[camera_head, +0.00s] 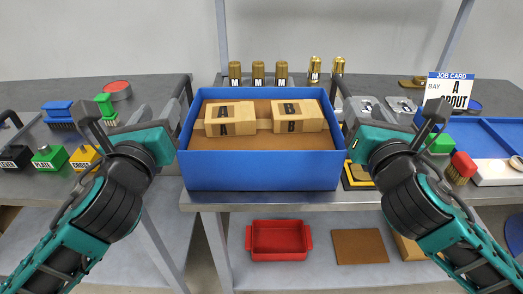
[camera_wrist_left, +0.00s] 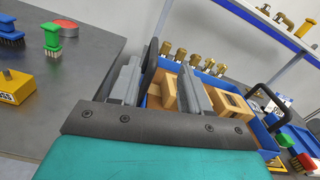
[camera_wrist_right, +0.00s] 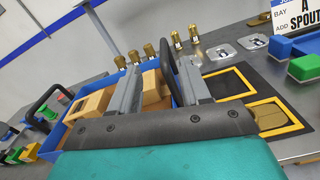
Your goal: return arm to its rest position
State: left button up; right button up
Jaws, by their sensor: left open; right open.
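My left gripper (camera_head: 162,112) is at the left end of the blue tray (camera_head: 262,172), and its open, empty fingers show in the left wrist view (camera_wrist_left: 160,85). My right gripper (camera_head: 362,112) is at the tray's right end, and its open fingers show in the right wrist view (camera_wrist_right: 153,85). The tray sits on the metal bench and holds two wooden blocks on a brown floor, block A (camera_head: 230,119) at left and block B (camera_head: 298,116) at right. A black handle rises at each end of the tray near the grippers. Whether the fingers touch the handles, I cannot tell.
Several brass fittings (camera_head: 258,73) stand behind the tray. A job card (camera_head: 449,90) reading "A SPOUT" stands at right. Black, green and yellow blocks (camera_head: 50,157) lie at left. A yellow-framed pad (camera_head: 357,176) is right of the tray. A red bin (camera_head: 279,238) is on the lower shelf.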

jog(key=shift+s, duration=0.25)
